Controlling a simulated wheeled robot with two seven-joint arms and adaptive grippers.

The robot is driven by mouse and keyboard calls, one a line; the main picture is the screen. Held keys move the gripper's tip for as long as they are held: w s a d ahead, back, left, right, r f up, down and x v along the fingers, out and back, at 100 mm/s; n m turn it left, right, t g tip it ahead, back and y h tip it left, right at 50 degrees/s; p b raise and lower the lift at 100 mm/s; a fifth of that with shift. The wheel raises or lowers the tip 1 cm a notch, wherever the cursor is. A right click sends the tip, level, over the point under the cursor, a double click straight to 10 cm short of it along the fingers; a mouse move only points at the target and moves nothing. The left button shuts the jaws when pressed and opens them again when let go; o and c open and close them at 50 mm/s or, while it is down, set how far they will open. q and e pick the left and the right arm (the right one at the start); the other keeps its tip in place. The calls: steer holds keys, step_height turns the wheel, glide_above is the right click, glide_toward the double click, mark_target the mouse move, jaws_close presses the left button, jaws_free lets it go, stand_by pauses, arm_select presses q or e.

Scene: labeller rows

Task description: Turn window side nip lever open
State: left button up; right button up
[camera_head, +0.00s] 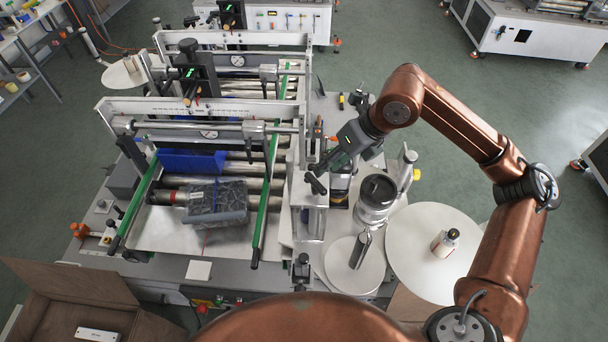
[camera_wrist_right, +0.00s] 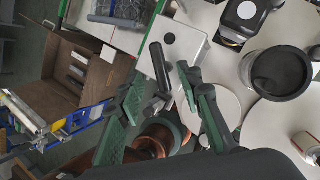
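The nip lever (camera_head: 316,184) is a short black handle on top of a pale upright housing (camera_head: 311,215), right of the roller bed. In the right wrist view the black lever (camera_wrist_right: 159,66) stands near a pale plate with a round black knob (camera_wrist_right: 168,38). My right gripper (camera_head: 323,170) is just above and beside the lever. In the wrist view its two green-padded fingers (camera_wrist_right: 172,88) are spread, with the lever's black parts between or just beyond the tips. I cannot tell whether they touch. My left gripper is not in view.
A metal cylinder with a black top (camera_head: 377,190) stands right of the housing. White discs (camera_head: 430,262) lie further right, one bearing a small bottle (camera_head: 444,242). Green rails (camera_head: 270,180) and a grey patterned block (camera_head: 216,201) are left. A brown box (camera_head: 60,280) is lower left.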

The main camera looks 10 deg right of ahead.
mark_target(316, 180)
steer(key=f, duration=0.1)
steer(key=a+f, duration=0.1)
steer(key=f, duration=0.1)
steer(key=shift+a+f+p, duration=0.15)
steer(key=shift+a+p, duration=0.05)
steer(key=shift+p, duration=0.2)
steer(key=shift+w+a+f, duration=0.2)
steer(key=shift+w+f, duration=0.1)
steer(key=shift+f, duration=0.2)
steer(key=shift+w+a+f, duration=0.2)
steer(key=shift+w+f, duration=0.1)
steer(key=shift+f, duration=0.2)
steer(key=shift+a+f, duration=0.1)
steer(key=shift+f, duration=0.1)
steer(key=shift+s+f, duration=0.1)
steer(key=shift+c, duration=0.2)
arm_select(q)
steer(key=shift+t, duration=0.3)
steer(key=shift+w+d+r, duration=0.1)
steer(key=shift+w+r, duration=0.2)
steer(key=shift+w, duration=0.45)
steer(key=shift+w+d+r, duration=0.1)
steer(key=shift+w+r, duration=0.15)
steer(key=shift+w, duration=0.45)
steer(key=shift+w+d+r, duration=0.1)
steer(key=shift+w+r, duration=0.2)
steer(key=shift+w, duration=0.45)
arm_select(e)
jaws_close()
